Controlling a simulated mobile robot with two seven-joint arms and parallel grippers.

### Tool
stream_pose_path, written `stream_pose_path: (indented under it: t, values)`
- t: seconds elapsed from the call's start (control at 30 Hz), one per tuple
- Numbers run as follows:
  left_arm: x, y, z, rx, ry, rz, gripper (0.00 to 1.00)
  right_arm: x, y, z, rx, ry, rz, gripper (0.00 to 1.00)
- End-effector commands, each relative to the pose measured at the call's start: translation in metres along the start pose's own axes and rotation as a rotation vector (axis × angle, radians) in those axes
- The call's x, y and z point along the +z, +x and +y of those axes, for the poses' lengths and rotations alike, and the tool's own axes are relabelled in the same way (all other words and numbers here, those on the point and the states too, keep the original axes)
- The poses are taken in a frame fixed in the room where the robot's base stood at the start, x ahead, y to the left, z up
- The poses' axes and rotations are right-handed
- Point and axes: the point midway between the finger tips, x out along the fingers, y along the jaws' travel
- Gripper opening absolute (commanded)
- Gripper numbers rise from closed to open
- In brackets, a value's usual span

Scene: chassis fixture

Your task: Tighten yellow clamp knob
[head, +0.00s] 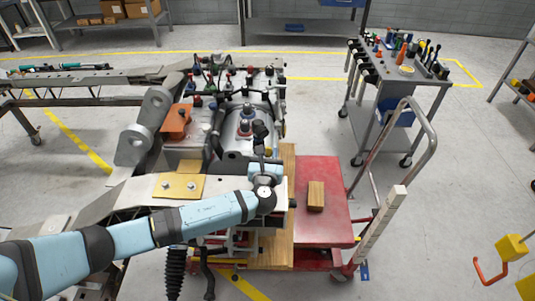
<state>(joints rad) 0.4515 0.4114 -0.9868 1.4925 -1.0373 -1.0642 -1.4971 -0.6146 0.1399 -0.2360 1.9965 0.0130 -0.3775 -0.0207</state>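My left arm, light blue with dark joints, comes in from the left across the front of the chassis fixture. Its gripper (260,132) is dark and small, at the front right of the silver machinery (238,125); whether its fingers are apart or touching anything is unclear. Many small red, black and blue knobs top the machinery. I cannot make out a clearly yellow clamp knob among them; it may be hidden or too small. A yellow plate with two bolts (178,187) lies on the fixture left of my wrist. My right gripper is out of view.
A red cart (325,222) with a wooden block (316,195) stands right of the fixture, its handle rising. A tool trolley (420,75) stands behind it. Floor at right is mostly clear.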

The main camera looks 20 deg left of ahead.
Motion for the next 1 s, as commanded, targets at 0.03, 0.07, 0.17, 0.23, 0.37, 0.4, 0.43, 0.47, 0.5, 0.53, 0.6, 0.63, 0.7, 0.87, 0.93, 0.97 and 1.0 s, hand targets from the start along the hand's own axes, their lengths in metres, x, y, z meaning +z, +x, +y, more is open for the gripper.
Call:
stream_pose_path:
  t: [0.03,0.07,0.17,0.23,0.37,0.4,0.43,0.47,0.5,0.53,0.6,0.63,0.7,0.87,0.93,0.97,1.0]
  values:
    - [0.0,0.0,0.0,0.0,0.0,0.0,0.08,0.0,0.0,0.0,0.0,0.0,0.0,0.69]
    - [0.0,0.0,0.0,0.0,0.0,0.0,0.08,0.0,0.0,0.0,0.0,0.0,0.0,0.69]
    - [0.002,0.0,0.0,-0.006,0.009,0.001,0.08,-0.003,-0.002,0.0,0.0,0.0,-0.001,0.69]
    - [0.004,0.0,0.001,-0.023,0.036,0.002,0.08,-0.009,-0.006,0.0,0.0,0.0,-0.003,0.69]
    - [0.004,0.0,0.001,-0.064,0.094,0.002,0.09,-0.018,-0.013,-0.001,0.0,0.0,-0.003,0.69]
    - [0.003,0.0,0.001,-0.072,0.106,0.002,0.09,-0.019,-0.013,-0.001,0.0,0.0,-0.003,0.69]
    - [0.002,0.0,0.001,-0.077,0.111,0.002,0.09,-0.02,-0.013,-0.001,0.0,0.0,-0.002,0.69]
    - [0.001,0.0,0.001,-0.08,0.115,0.001,0.09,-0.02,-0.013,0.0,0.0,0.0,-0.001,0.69]
    - [0.0,0.0,0.001,-0.081,0.116,0.001,0.09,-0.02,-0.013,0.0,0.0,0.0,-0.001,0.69]
    - [0.0,0.0,0.001,-0.081,0.116,0.0,0.09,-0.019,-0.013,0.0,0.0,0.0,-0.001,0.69]
    - [0.0,0.0,0.001,-0.081,0.116,0.0,0.09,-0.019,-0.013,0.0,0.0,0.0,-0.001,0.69]
    - [0.0,0.0,0.001,-0.081,0.116,0.0,0.09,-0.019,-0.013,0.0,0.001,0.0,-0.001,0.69]
    - [0.0,0.0,0.001,-0.081,0.115,0.0,0.09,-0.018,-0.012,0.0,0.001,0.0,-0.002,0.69]
    - [0.0,0.0,0.001,-0.08,0.115,0.0,0.58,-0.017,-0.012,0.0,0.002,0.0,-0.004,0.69]
    - [0.0,0.0,0.001,-0.08,0.115,0.0,0.58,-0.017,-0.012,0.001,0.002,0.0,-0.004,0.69]
    - [0.0,0.0,0.001,-0.08,0.115,0.0,0.58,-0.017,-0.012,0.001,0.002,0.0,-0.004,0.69]
    - [0.0,0.0,0.001,-0.08,0.115,0.0,0.58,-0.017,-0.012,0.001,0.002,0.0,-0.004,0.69]
